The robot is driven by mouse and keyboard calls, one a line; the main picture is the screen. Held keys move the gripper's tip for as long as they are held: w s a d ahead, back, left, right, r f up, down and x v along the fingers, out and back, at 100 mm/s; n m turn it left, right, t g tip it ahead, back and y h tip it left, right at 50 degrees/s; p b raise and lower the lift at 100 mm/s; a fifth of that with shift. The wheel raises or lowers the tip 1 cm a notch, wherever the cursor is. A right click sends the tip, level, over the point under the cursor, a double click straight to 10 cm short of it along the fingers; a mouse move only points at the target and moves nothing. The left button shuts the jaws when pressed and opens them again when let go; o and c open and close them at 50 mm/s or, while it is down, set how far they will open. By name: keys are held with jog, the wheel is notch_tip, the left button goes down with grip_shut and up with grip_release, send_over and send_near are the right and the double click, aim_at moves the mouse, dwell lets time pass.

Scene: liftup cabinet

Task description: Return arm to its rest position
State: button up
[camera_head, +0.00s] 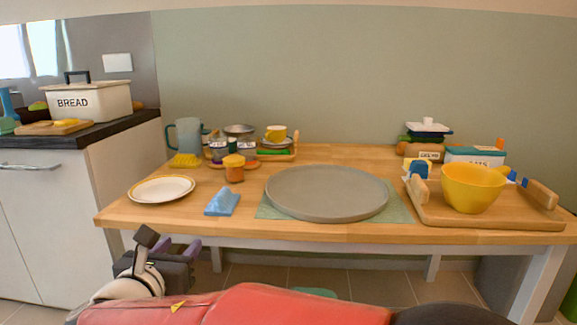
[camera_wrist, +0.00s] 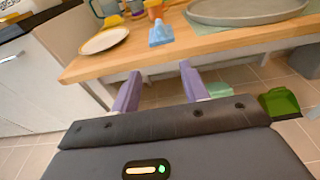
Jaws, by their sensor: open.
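My gripper (camera_head: 181,248) is low in front of the wooden table (camera_head: 125,217), left of centre in the head view. My arm, red and white, folds across the bottom of that view. In the wrist view the two purple fingers of my gripper (camera_wrist: 159,74) stand wide apart with nothing between them. They point toward the table's front edge and appear below the tabletop. Nothing is held. Part of the gripper body is hidden behind the wrist in the head view.
A yellow bowl (camera_head: 473,187) sits in a wooden tray (camera_head: 490,221) at right. A white cabinet (camera_head: 45,225) stands left. A green dustpan (camera_wrist: 281,103) is at right in the wrist view.

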jog(key=s+d+f+m+g+h, duration=0.3)
jog(key=d+m, duration=0.5)
jog(key=d, duration=0.6)
jog(key=d+f+m+g+h, duration=0.15)
jog(key=d+m+g, duration=0.35)
jog(key=d+m, duration=0.65)
jog(key=s+d+f+m+g+y, duration=0.1)
jog(key=s+d+f+m+y, duration=0.1)
jog(key=s+m, duration=0.4)
jog(key=s+d+f+m+g+y, duration=0.1)
jog(key=s+d+f+m+y, duration=0.2)
jog(key=s+d+m, duration=0.4)
jog(key=shift+d+f+m+g+y, duration=0.35)
jog(key=shift+f+m, duration=0.35)
jog(key=shift+m, duration=0.55)
jog(key=shift+s, duration=0.1)
jog(key=shift+c, duration=0.4)
